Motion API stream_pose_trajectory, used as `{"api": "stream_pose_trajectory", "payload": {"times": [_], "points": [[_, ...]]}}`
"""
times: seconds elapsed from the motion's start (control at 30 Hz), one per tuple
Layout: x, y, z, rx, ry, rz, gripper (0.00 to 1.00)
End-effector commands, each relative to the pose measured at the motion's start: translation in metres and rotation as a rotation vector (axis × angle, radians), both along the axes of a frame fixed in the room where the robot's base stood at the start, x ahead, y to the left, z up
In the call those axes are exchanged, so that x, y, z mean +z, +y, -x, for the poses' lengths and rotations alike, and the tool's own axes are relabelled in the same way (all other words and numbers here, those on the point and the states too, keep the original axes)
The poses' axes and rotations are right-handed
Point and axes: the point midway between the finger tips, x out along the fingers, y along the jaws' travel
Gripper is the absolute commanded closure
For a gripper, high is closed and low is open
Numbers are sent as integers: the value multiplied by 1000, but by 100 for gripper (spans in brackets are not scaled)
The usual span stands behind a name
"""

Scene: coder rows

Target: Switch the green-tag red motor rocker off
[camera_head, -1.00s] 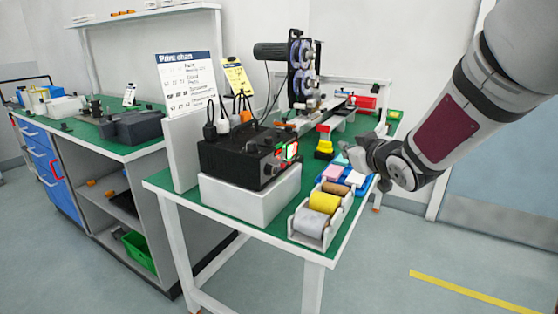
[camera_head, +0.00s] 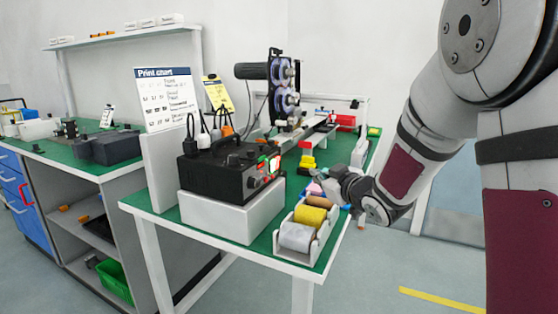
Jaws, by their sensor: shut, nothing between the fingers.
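A black control box (camera_head: 228,172) stands on a white block on the green-topped table. On its right-hand face, a lit red rocker (camera_head: 275,164) shows with a small green patch beside it; the lettering and rocker position are too small to read. My gripper (camera_head: 318,178) is shut and empty, to the right of the box and apart from it, above the table's right part.
A holder with yellow and grey rolls (camera_head: 297,238) stands at the table's front right. A machine with reels (camera_head: 284,85) and a yellow-and-red block (camera_head: 307,160) stand behind. Cables rise from the box top. A print chart board (camera_head: 167,97) stands left of the box.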

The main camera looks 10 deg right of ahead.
Motion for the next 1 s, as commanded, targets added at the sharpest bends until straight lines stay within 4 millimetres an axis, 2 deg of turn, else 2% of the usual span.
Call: {"api": "stream_pose_trajectory", "payload": {"times": [0.3,0.5,1.0], "points": [[7,36,-24,3,0,-1,100],[9,52,-37,3,-1,0,100],[12,61,-44,1,0,0,100]]}}
